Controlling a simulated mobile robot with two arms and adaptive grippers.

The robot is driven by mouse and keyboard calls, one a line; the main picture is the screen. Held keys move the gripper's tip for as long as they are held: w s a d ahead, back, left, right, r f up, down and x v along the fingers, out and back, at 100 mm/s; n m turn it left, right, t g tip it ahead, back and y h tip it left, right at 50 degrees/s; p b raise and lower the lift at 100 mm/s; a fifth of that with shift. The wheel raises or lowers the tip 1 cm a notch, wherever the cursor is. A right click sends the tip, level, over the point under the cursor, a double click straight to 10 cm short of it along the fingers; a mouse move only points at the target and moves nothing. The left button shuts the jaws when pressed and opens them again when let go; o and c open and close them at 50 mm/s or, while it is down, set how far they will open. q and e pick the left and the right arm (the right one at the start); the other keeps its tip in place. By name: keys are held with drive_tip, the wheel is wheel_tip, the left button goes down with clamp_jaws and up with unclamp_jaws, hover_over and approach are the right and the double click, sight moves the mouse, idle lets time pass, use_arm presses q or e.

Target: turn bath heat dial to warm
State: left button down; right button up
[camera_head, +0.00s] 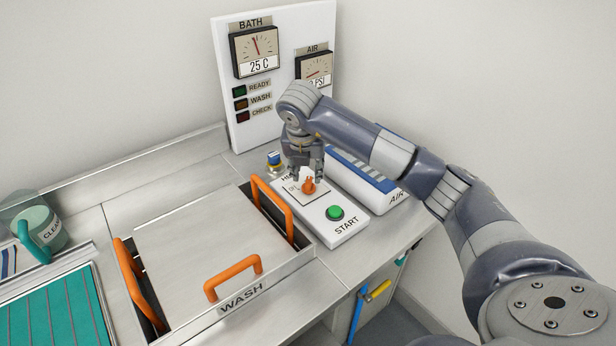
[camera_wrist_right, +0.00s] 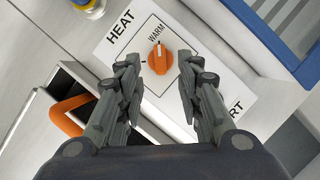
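The orange bath heat dial (camera_head: 309,187) sits on a white control panel (camera_head: 345,228) marked HEAT, beside the washer. In the right wrist view the dial (camera_wrist_right: 160,58) has a white line on its face, which appears to run toward the printed word WARM. My right gripper (camera_head: 303,176) hangs over the panel at the dial. In the wrist view its two fingers (camera_wrist_right: 158,85) are apart on either side, with a visible gap to the dial, holding nothing. The left gripper is not in view.
A green START button (camera_head: 335,212) is on the same panel. The WASH unit's orange handles (camera_head: 272,205) stand left of it. A blue-and-white AIR unit (camera_head: 360,180) is right of it. The BATH gauge (camera_head: 255,48) reads 25 C. A blue-and-yellow fitting (camera_head: 273,158) is behind.

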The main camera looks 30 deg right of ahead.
drive_tip(key=v, duration=0.6)
drive_tip(key=shift+s+r, duration=0.2)
drive_tip(key=shift+r, duration=0.05)
drive_tip(key=shift+a, duration=0.1)
